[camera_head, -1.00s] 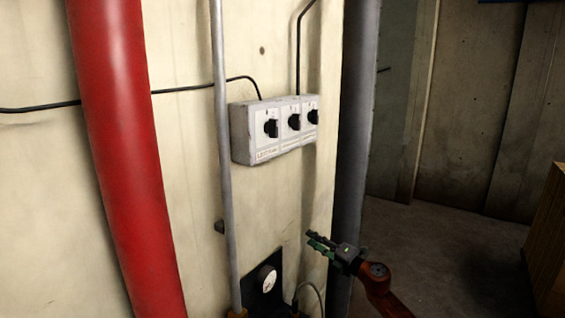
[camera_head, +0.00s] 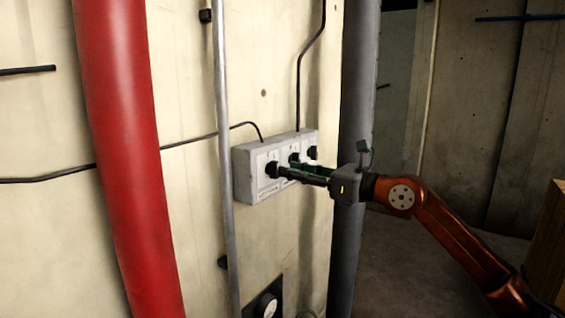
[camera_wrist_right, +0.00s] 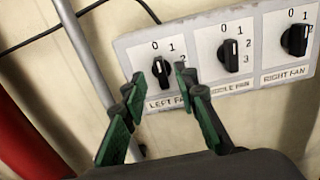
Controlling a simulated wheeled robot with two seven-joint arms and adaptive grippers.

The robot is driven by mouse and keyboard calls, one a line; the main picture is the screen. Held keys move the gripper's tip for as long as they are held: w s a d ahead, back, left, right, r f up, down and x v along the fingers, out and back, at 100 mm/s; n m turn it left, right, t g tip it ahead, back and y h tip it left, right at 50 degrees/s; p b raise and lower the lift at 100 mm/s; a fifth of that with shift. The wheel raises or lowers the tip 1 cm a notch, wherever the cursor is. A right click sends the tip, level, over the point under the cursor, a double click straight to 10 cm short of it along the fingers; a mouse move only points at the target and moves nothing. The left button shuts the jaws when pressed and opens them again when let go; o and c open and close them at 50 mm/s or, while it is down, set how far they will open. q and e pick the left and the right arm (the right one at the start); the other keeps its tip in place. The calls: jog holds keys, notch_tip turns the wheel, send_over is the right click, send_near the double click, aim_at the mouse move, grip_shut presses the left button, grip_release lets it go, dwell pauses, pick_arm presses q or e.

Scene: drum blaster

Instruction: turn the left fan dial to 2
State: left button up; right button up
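A light grey control box (camera_head: 245,180) is on the wall. Its left fan dial (camera_head: 271,170) is a black knob at the box's left end. In the right wrist view, the left fan dial (camera_wrist_right: 161,70) shows its white mark toward 0, with 1 and 2 printed to the right. My right gripper (camera_head: 287,168) reaches in from the right to the box front. In the wrist view its green-padded fingertips (camera_wrist_right: 160,73) are apart, one on each side of the left dial; contact cannot be told. My left gripper is out of view.
The middle fan dial (camera_wrist_right: 228,54) and right fan dial (camera_wrist_right: 295,39) sit close by on the right. A thin grey pipe (camera_head: 222,120) runs upright just left of the box. A red pipe (camera_head: 125,150) is farther left, and a dark column (camera_head: 360,80) is behind my arm.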

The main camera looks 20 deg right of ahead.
aim_at(273, 169)
jog(key=x, duration=0.1)
jog(key=p+x, duration=0.1)
jog(key=shift+w+a+r, duration=0.2)
jog(key=shift+a, duration=0.1)
jog(key=shift+w+a+f, duration=0.15)
jog(key=shift+w+a, duration=0.15)
jog(key=shift+w, duration=0.2)
jog(key=shift+c, duration=0.6)
grip_shut()
